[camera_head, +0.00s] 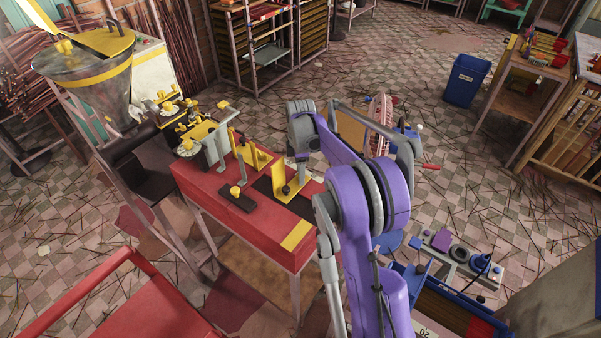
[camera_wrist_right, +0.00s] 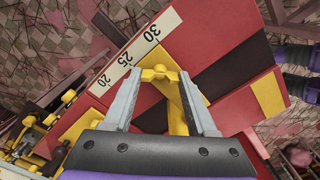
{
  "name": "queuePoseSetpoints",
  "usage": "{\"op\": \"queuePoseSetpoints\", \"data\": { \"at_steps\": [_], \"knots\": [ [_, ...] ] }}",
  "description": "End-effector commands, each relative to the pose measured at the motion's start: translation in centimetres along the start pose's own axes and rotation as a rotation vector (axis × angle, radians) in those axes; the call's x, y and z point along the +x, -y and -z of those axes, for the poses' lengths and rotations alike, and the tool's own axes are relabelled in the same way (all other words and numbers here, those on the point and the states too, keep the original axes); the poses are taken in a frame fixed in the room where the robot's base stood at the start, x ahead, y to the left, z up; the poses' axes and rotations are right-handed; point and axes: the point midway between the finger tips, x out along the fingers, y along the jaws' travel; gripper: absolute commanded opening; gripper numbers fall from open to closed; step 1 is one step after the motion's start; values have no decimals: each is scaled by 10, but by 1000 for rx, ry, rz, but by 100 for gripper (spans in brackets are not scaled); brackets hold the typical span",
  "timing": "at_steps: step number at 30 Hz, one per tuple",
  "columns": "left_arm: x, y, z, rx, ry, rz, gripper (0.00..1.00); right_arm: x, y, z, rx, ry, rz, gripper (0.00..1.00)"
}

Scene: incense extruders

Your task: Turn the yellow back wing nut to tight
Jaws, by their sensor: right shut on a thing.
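In the right wrist view, the yellow wing nut (camera_wrist_right: 160,74) sits between the tips of my right gripper (camera_wrist_right: 163,73), with one grey finger on each side. The gripper is shut on it. A yellow bracket plate (camera_wrist_right: 193,101) lies just below the nut, partly behind the finger. In the head view, my right gripper (camera_head: 299,168) points down at the far right part of the red table, beside an upright yellow bracket (camera_head: 283,181). The nut cannot be made out there. My left gripper is not in view.
The red table (camera_head: 205,188) carries yellow brackets, a grey clamp frame (camera_head: 216,146) and a black block with a yellow knob (camera_head: 236,192). A white scale strip (camera_wrist_right: 127,62) runs along its edge. A hopper machine (camera_head: 95,85) stands at left, a blue bin (camera_head: 465,80) at right.

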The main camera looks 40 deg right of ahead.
Motion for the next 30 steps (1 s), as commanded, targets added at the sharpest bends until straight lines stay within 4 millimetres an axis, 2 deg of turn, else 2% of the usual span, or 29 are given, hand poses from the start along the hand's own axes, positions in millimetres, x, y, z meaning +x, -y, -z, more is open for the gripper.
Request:
{"op": "queuePoseSetpoints", "data": {
  "at_steps": [30],
  "knots": [
    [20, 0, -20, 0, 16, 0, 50, 0, 0, 0, 967, 0, -1, 2]
  ]
}}
